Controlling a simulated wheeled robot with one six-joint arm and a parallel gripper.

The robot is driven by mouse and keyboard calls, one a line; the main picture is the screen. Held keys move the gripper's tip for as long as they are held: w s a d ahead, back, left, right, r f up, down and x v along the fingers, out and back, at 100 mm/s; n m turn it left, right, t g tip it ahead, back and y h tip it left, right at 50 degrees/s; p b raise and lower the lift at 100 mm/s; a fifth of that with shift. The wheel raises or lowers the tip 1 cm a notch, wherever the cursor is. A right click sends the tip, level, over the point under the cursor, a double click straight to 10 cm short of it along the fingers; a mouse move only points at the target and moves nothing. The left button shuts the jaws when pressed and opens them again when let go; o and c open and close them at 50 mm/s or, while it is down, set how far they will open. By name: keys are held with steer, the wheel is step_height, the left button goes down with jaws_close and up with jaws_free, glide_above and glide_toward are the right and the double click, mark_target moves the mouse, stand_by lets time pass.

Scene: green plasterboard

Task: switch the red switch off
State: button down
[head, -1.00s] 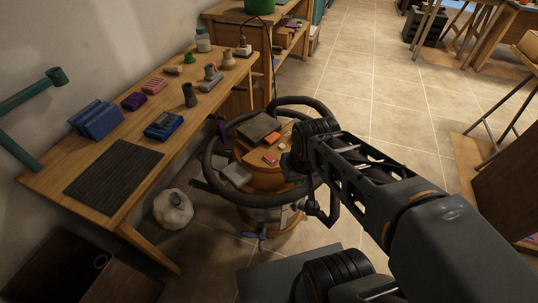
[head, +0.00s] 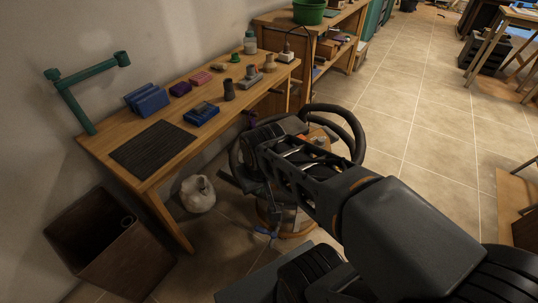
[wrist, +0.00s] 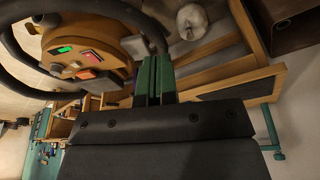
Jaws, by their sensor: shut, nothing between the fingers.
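The round wooden-topped panel (wrist: 112,28) carries several small switches and is ringed by a dark curved tube. On it, in the wrist view, a red switch (wrist: 92,57) sits in a pale housing, beside a lit green one (wrist: 65,48). My gripper (wrist: 154,60) shows as two green fingers pressed together with nothing between them. In the picture it is to the right of the red switch and apart from it. In the head view my arm covers most of the panel, and the red switch and fingertips cannot be made out.
A wooden workbench (head: 225,122) with a black ribbed mat (head: 152,148) and blue boxes stands left of the panel. A pale jug (head: 197,194) and an open brown bin (head: 108,240) are on the floor.

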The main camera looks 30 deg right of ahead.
steer(key=shift+a, duration=0.1)
steer(key=w+d+n+p, duration=0.1)
steer(key=w+d+n, duration=0.7)
steer(key=d, duration=0.3)
steer(key=w+d+f+n+g+p, duration=0.1)
steer(key=w+d+n, duration=0.6)
steer(key=d+n, duration=0.3)
steer(key=shift+w+d+f+n+g, duration=0.3)
steer(key=shift+w+d+n, duration=0.1)
steer(key=shift+d, duration=0.35)
steer(key=f, duration=0.4)
steer(key=w+f+b, duration=0.1)
steer(key=f, duration=0.4)
steer(key=f+b, duration=0.1)
steer(key=f, duration=0.3)
steer(key=shift+w+a+f, duration=0.1)
steer(key=shift+w+f, duration=0.25)
steer(key=shift+f, duration=0.05)
